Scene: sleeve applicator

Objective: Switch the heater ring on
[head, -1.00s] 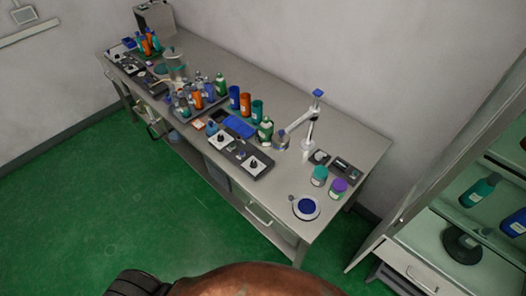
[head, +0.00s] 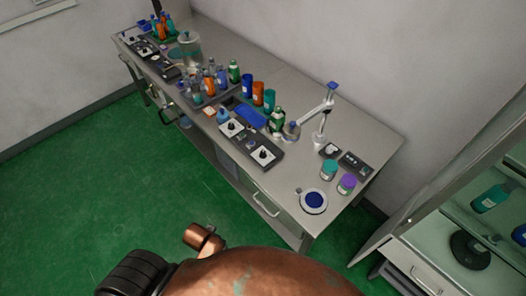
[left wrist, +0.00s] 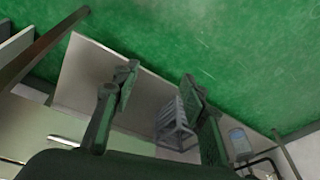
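No part in the head view can be surely told as the heater ring. A dark control panel (head: 247,142) lies along the front of the bench, with two white plates, each with a black knob: a left knob plate (head: 232,127) and a right knob plate (head: 263,155). The knob settings are too small to read. A clear round vessel (head: 291,131) stands beside a white stand with a jointed arm (head: 320,113). My left gripper (left wrist: 160,84) shows in the left wrist view with its fingers apart and nothing between them. My right gripper is not in view.
The grey bench (head: 285,192) holds several bottles, orange and blue cups, a blue tray (head: 247,116), jars and a white dish with a blue centre (head: 313,201). An open cabinet (head: 440,258) stands at the right. The green floor (head: 80,220) before the bench is clear.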

